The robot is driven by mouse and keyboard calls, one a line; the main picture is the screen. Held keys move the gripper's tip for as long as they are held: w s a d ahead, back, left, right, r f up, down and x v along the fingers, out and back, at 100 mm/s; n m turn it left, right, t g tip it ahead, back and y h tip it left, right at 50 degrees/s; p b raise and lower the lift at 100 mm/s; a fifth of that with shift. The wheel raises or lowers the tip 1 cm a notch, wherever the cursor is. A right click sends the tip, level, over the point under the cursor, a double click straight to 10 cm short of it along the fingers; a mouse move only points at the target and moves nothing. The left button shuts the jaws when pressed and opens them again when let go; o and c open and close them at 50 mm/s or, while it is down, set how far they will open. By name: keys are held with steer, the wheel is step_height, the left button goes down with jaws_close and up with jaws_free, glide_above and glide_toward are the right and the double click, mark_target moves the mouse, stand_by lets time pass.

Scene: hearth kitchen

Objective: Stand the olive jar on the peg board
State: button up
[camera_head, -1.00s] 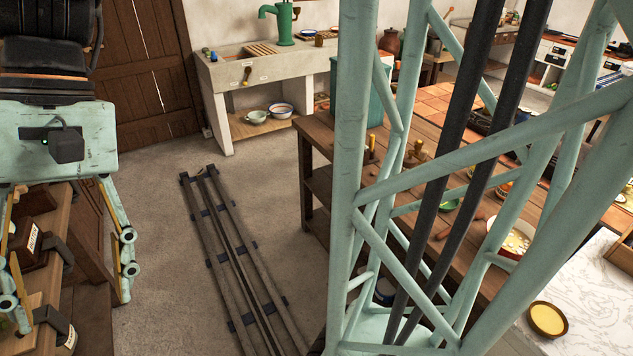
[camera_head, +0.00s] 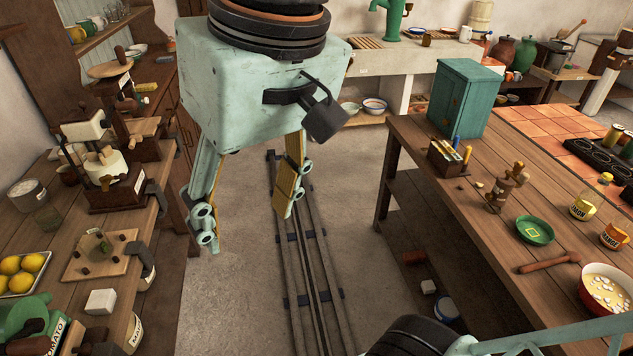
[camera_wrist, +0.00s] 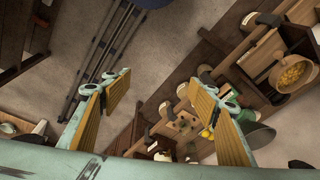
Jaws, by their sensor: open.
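The peg board (camera_head: 78,264) is a wooden board with several dark pegs, on the left counter. A small greenish glass-like item (camera_head: 104,244) is at the board's middle; I cannot tell whether it is the olive jar. I cannot identify the olive jar elsewhere with certainty. My gripper (camera_head: 248,212) is open and empty, pointing down over the floor between the counters, apart from the board and to its right.
The left counter (camera_head: 135,225) also bears a lemon tray (camera_head: 20,287), a white block (camera_head: 100,302), a dim glass (camera_head: 46,218) and a wooden press (camera_head: 108,165). Clamps line its edge. The right table (camera_head: 480,215) carries a teal cabinet (camera_head: 463,98) and jars. Floor rails (camera_head: 310,270) run between.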

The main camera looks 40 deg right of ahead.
steer(key=shift+s+d+r+n+t+h, duration=0.2)
steer(key=shift+s+d+t, duration=0.15)
steer(key=shift+s+d, duration=0.25)
steer(key=shift+s+d+r+n+t+h, duration=0.1)
steer(key=shift+s+d+n+t+h, duration=0.1)
steer(key=shift+s+d+t, duration=0.25)
steer(key=shift+s, duration=0.15)
stand_by(0.3)
